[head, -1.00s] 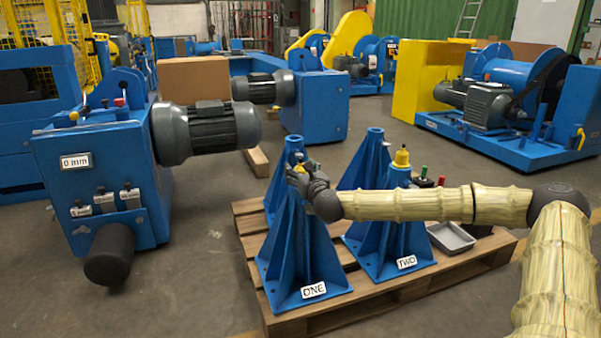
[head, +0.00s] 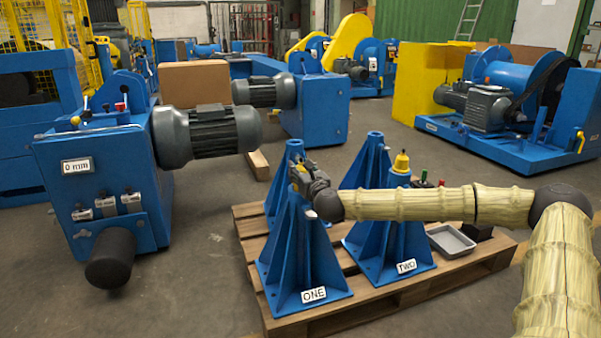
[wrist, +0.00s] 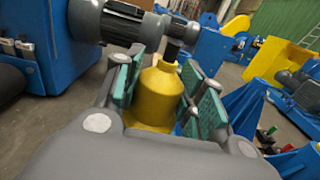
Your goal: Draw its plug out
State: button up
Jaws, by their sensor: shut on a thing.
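The blue stand ONE (head: 290,255) is upright at the pallet's left front, with its label at the foot. My gripper (head: 298,174) is at the top of this stand. In the wrist view, my gripper (wrist: 160,88) is shut on a yellow plug (wrist: 158,90), its green pads on either side of the plug's body. The plug's lower end is hidden, so I cannot tell how deep it sits. The blue stand TWO (head: 392,240) is to the right, with a similar yellow plug (head: 401,163) on top.
Two more blue stands rise behind on the wooden pallet (head: 365,308). A grey tray (head: 451,241) lies at its right, near small red and green items. A blue machine (head: 100,170) with a grey motor (head: 208,135) stands left. Open floor lies between.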

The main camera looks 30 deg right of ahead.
jog(key=shift+r+p, duration=1.9)
jog(key=shift+r, duration=1.6)
